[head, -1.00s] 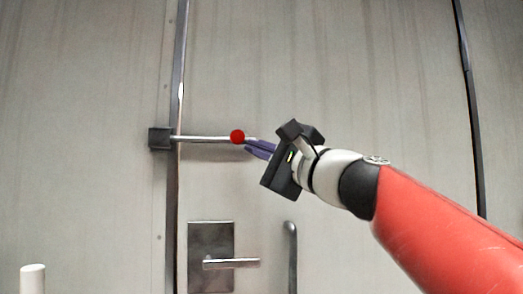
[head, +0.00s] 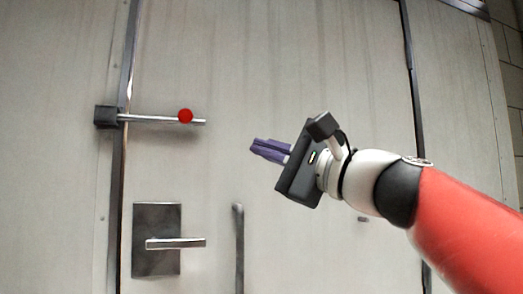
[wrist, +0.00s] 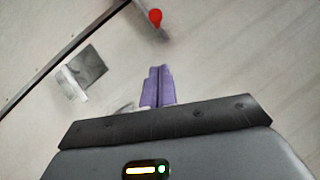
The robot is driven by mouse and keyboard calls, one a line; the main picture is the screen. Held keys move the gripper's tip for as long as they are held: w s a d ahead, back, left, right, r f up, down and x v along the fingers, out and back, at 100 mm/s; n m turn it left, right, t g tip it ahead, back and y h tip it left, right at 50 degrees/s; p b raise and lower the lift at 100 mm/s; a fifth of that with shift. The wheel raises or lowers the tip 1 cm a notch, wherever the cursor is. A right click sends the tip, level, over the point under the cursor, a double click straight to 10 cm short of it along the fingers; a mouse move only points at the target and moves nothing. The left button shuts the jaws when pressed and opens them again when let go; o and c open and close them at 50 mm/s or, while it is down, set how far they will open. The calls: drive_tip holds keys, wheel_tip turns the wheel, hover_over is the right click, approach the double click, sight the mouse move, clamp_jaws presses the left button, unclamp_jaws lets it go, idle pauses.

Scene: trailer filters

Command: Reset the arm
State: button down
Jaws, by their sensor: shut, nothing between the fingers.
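My gripper (head: 256,149) is in front of the pale door panel, with its purple fingers together and nothing between them. It points left, to the right of and a little below a metal bar latch (head: 150,119) with a red ball (head: 185,116) on it. There is a clear gap between the fingertips and the bar's free end. In the wrist view the purple fingers (wrist: 158,70) lie side by side, and the red ball (wrist: 155,16) shows beyond them near the top edge.
A door handle (head: 175,243) on a metal plate sits below the bar. A vertical pull handle (head: 238,245) stands to its right. Dark door seams (head: 408,60) run down both sides of the panel. The space around my gripper is clear.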

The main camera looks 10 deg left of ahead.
idle(0.3)
drive_tip(key=s+d+f+n+h+p, duration=0.15)
drive_tip(key=d+f+h, duration=0.35)
drive_tip(key=f, duration=0.7)
drive_tip(key=s+d+f+n+g+h, duration=0.15)
drive_tip(key=d+f+h, duration=0.35)
drive_tip(key=f, duration=0.6)
drive_tip(key=s+d+f+n+t+h+p, duration=0.15)
drive_tip(key=d+f+h, duration=0.3)
drive_tip(key=f, duration=0.75)
drive_tip(key=s+d+f+n+g+h, duration=0.1)
drive_tip(key=s+d+f+n+h, duration=0.1)
drive_tip(key=s+d+f, duration=0.2)
drive_tip(key=s+d+f+n+g+h, duration=0.2)
drive_tip(key=s+d+f+h, duration=0.1)
drive_tip(key=s+d+f, duration=0.2)
wheel_tip(320, 180, down, 5)
drive_tip(key=shift+d+r, duration=0.2)
drive_tip(key=shift+d, duration=0.9)
drive_tip(key=shift+a+h, duration=0.1)
drive_tip(key=shift+h, duration=0.15)
